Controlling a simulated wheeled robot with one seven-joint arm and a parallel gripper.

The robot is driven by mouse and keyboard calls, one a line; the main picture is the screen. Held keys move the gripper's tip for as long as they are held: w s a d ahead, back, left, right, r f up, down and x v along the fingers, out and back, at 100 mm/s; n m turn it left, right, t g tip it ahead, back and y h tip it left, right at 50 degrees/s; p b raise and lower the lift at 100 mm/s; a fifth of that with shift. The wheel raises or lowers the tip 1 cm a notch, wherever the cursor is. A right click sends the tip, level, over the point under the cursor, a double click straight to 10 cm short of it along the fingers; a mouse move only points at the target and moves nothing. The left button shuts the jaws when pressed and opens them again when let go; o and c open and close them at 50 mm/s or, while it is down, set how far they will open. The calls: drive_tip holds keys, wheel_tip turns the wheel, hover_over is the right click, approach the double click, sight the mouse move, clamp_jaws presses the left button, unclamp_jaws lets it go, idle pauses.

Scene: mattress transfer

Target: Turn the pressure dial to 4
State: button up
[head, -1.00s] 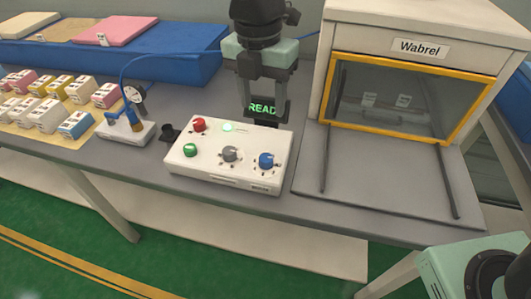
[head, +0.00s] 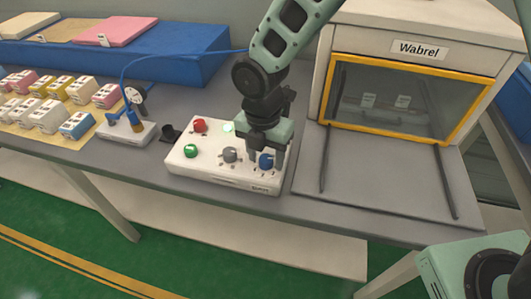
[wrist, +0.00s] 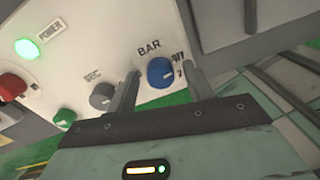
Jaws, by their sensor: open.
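The white control box (head: 215,175) sits on the grey bench. Its blue dial (head: 266,162), at the box's right end, is marked BAR in the wrist view (wrist: 160,72); a few numbers beside it are partly hidden by a finger. My gripper (head: 264,155) is over this dial, pointing down. In the wrist view its two fingers (wrist: 164,74) are apart, one on each side of the blue dial, with gaps showing. A grey dial marked SEC (wrist: 102,95) lies just left of the fingers. The blue dial's exact setting is too small to read.
A red button (head: 199,125), a green knob (head: 190,150) and a lit green POWER light (wrist: 29,48) are on the box. The Wabrel cabinet (head: 420,47) stands to the right. A gauge unit (head: 128,132) and several small cartons (head: 47,117) are left.

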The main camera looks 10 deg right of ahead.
drive_tip(key=c, duration=1)
